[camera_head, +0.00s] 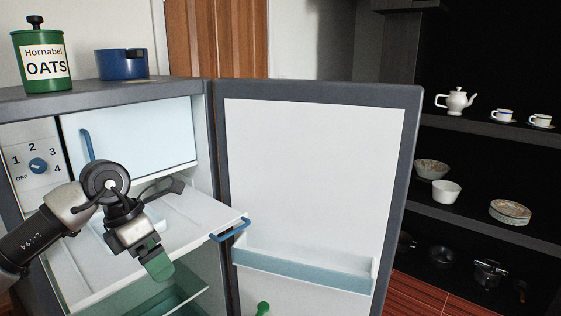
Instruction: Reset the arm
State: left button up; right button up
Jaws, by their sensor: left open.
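My left arm comes in from the left, and its gripper (150,262) is in front of the open fridge (211,140). The gripper has green-tipped fingers and points down and to the right. It holds nothing that I can see. The fridge door (320,170) stands open to the right, with a blue-edged shelf (300,268) low on its inside. A white drawer or shelf (205,213) with a blue handle (230,229) sticks out of the fridge behind the gripper. My right gripper does not show.
A green oats tin (42,60) and a blue pot (121,65) stand on top of the fridge. A dark shelf unit at right holds a teapot (456,101), cups, bowls and plates (510,211). A freezer compartment door (140,135) is shut.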

pick_arm(q)
jog(key=s+d+r+n+t+h, duration=0.1)
jog(key=s+d+n+t+h, duration=0.2)
jog(key=d+h, duration=0.6)
jog(key=s+d+r+n+t+h, duration=0.1)
jog(key=s+d+n+t+h, duration=0.2)
jog(key=d+h, duration=0.65)
jog(key=a+f+n+t+y, duration=0.65)
jog(key=n+y, duration=0.35)
jog(key=n, duration=0.5)
jog(key=a+f+n+t+y, duration=0.6)
jog(key=n+y, duration=0.4)
jog(key=n, duration=0.6)
jog(key=s+a+f+n+g+y, duration=0.1)
jog(key=s+a+f+n+g, duration=0.15)
jog(key=s+f+g, duration=0.8)
jog(key=s+a+f+n+g+y, duration=0.1)
jog(key=s+f+n+g, duration=0.35)
jog(key=s+f, duration=0.6)
notch_tip(320, 180, down, 21)
jog(key=s+g, duration=0.2)
jog(key=s, duration=0.1)
jog(key=s+a+f, duration=0.2)
jog(key=s+f, duration=1.4)
jog(key=f, duration=0.1)
jog(key=shift+a+f+m+g, duration=0.15)
jog(key=shift+a+m+g, duration=0.15)
jog(key=shift+m+g, duration=0.15)
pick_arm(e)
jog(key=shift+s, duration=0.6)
